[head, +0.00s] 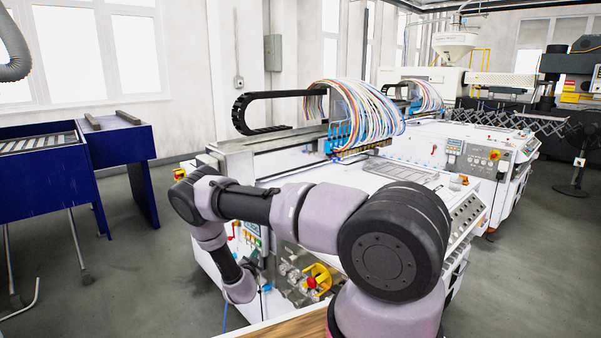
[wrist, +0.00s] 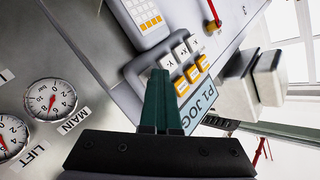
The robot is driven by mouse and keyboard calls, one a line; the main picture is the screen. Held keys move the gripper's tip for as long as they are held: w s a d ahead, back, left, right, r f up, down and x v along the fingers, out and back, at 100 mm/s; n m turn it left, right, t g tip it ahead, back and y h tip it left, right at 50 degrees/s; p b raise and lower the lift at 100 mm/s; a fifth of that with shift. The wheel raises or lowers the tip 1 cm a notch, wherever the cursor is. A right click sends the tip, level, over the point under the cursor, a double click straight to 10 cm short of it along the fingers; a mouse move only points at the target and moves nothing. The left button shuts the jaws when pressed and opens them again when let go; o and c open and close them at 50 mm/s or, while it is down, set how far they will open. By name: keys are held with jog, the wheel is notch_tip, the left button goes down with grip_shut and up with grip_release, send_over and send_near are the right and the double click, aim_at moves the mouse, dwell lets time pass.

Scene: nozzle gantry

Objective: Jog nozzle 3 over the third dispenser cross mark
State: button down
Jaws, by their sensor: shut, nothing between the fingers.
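In the wrist view my gripper (wrist: 160,76) is shut and empty, its dark green fingertips together in front of a jog button panel. The panel has a row of white buttons (wrist: 181,51) with letters on them and a row of yellow buttons (wrist: 190,75). The fingertips overlap the panel's near left part; I cannot tell whether they touch it. A label P1 JOG (wrist: 199,110) lies beside the yellow row. In the head view the gantry's blue nozzle head (head: 345,135) stands over the white machine bed (head: 425,178). Single nozzles and dispenser cross marks are too small to make out.
Two pressure gauges (wrist: 50,100), marked MAIN and LIFT, sit left of my fingers. A keypad (wrist: 140,20) is above the buttons. In the head view, a red-and-yellow knob (head: 316,281) is on the machine front. Blue tables (head: 45,185) stand at the left.

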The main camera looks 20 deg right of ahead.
jog(key=shift+a, duration=0.1)
dwell(0.3)
jog(key=shift+s+a, duration=0.3)
jog(key=shift+a, duration=0.5)
jog(key=a, duration=0.1)
jog(key=s+a, duration=0.1)
jog(key=a, duration=0.2)
jog(key=shift+s+a, duration=0.25)
jog(key=shift+a, duration=0.1)
dwell(2.5)
